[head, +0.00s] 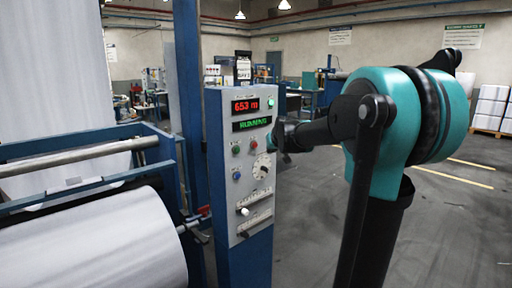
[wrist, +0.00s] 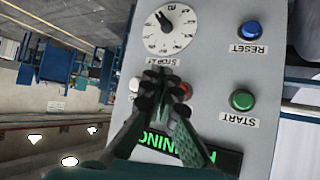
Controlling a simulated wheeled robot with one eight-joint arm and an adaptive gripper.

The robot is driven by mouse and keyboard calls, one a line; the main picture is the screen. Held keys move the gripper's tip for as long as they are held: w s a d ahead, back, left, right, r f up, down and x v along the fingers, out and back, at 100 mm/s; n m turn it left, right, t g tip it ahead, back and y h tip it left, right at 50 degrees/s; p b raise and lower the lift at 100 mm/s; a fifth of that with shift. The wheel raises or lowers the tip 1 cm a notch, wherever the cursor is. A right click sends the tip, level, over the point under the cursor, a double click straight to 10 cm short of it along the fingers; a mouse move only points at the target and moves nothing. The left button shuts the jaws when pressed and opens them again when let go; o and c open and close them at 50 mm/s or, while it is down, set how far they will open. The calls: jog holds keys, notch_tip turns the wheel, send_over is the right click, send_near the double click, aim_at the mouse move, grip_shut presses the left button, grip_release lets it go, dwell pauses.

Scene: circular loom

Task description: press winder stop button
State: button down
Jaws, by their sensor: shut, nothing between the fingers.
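The winder control panel (head: 240,215) is a grey face on a blue post. Its red stop button (head: 253,147) sits right of a green button (head: 236,150). My gripper (head: 277,138) is to the right of the red button in the head view, close to the panel. In the wrist view, my shut, empty gripper (wrist: 160,78) lies in front of the STOP label area and hides much of the red button (wrist: 186,90). I cannot tell whether the fingertips touch the button.
The green START button (wrist: 242,100), blue RESET button (wrist: 250,31) and white dial (wrist: 172,32) are close by on the panel. The display reads 653 m (head: 246,106). A large white roll (head: 90,245) stands to the left.

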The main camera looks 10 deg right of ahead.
jog(key=shift+w+a, duration=0.9)
jog(key=shift+w, duration=0.3)
jog(key=shift+w+a, duration=0.85)
jog(key=shift+w, duration=0.35)
jog(key=shift+w+a, duration=0.1)
jog(key=shift+w+a, duration=0.2)
jog(key=shift+w, duration=0.05)
jog(key=shift+w+a, duration=0.25)
jog(key=shift+w, duration=0.15)
dwell(0.4)
dwell(0.4)
jog(key=shift+s+d, duration=0.55)
jog(key=shift+s, duration=0.2)
jog(key=s+d, duration=0.1)
jog(key=s, duration=0.1)
jog(key=s+d, duration=0.2)
dwell(0.4)
